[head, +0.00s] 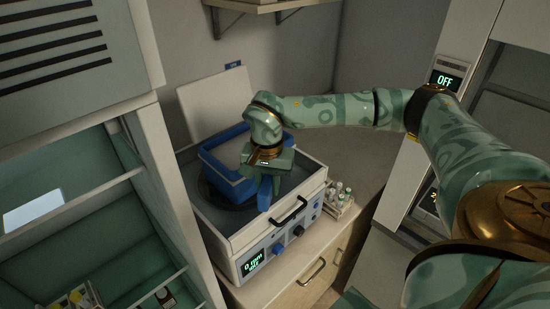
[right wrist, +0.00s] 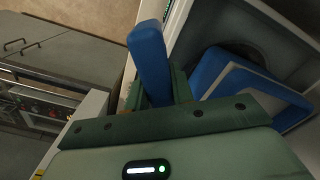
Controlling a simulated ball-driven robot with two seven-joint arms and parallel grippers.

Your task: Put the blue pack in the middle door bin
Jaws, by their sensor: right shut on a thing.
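My right gripper (head: 266,178) is shut on a blue pack (head: 265,194) above the open bench machine. The pack points down from the fingers, in front of a blue-rimmed tray. In the right wrist view, the blue pack (right wrist: 150,62) stands out from between the green fingers (right wrist: 160,92). At the left is an open cabinet with a green interior and pale-edged shelves (head: 82,203). I cannot tell from these frames which part is the middle door bin. My left gripper is not in view.
The bench machine (head: 255,236) has a raised white lid, a black handle and a lit display. The blue-rimmed tray (head: 222,188) sits inside it. A rack of small vials (head: 340,197) stands to its right. Bottles (head: 75,298) stand low in the cabinet.

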